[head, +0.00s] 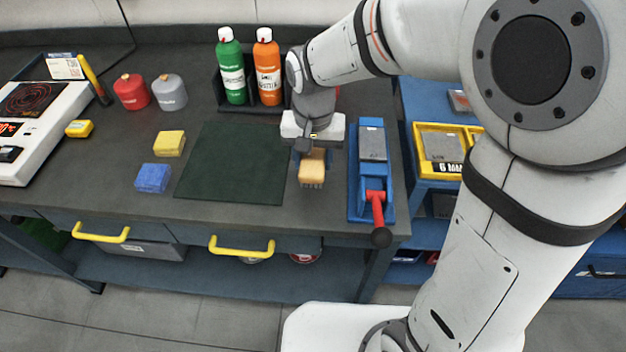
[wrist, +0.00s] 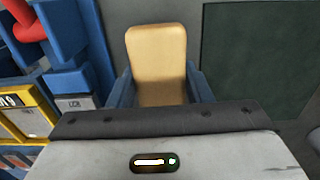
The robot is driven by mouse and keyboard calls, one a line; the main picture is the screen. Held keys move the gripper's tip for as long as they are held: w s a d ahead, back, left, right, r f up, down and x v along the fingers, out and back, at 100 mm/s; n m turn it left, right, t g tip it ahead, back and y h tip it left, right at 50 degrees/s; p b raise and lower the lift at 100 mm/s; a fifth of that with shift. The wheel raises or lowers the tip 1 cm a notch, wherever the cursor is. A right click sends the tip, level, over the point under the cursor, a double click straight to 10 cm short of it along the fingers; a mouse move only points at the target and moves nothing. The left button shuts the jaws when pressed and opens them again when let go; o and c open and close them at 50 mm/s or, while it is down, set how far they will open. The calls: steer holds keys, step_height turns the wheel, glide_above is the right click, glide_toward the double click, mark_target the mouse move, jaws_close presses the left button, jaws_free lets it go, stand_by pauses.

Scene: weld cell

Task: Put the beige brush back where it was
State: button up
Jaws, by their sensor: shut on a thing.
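The beige brush (head: 313,168) is at the right part of the dark workbench, between the green mat and the blue clamp device. Its bristles point toward the bench front. My gripper (head: 309,150) is shut on it from above. In the wrist view the brush (wrist: 157,62) sits between the two blue fingers of my gripper (wrist: 160,88). I cannot tell whether the brush touches the bench top.
The dark green mat (head: 232,163) lies left of the brush. The blue device with a red lever (head: 375,195) stands close on its right. Green (head: 231,68) and orange bottles (head: 267,70) stand behind. Yellow (head: 169,143) and blue sponges (head: 153,178) lie further left.

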mark_target(314, 157)
steer(key=shift+f, duration=2.95)
steer(key=shift+f, duration=0.2)
steer(key=o, duration=1)
steer(key=shift+o, duration=0.2)
steer(key=shift+r, duration=0.15)
step_height(314, 157, up, 12)
steer(key=shift+d+r, duration=0.1)
steer(key=shift+t, duration=0.6)
steer(key=s+d, duration=0.1)
steer(key=d, duration=0.2)
steer(key=s+d+r, duration=0.1)
steer(key=d, duration=0.3)
steer(key=s+d, duration=0.1)
steer(key=d, duration=0.2)
steer(key=shift+s+d+r, duration=0.2)
steer(key=shift+s, duration=0.1)
steer(key=s+d+f+t, duration=0.1)
steer(key=s+d, duration=0.5)
steer(key=d, duration=0.2)
steer(key=shift+s+f, duration=0.15)
steer(key=shift+s, duration=0.25)
